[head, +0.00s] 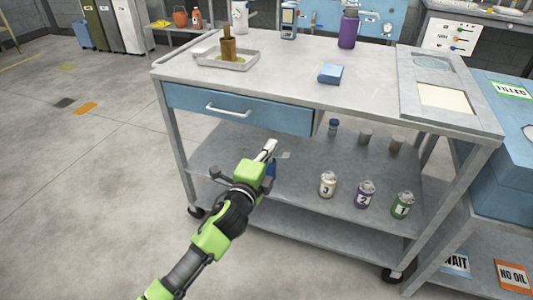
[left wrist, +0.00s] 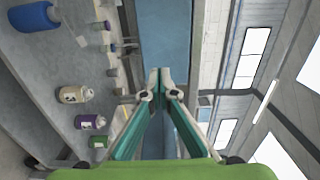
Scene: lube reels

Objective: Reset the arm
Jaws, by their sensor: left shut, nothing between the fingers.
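My left arm reaches in from the bottom left of the head view. Its left gripper (head: 268,150) is in front of the grey cart (head: 290,75), below the blue drawer (head: 238,108) and beside the opening above the middle shelf. In the left wrist view the two fingers of the left gripper (left wrist: 160,75) meet at their tips, with nothing between them. The drawer looks closed, with a white handle (head: 228,111). My right gripper is in neither view.
The cart top holds a tray (head: 228,60), a blue cloth-like block (head: 330,74) and a purple bottle (head: 349,30). Open floor lies left of the cart.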

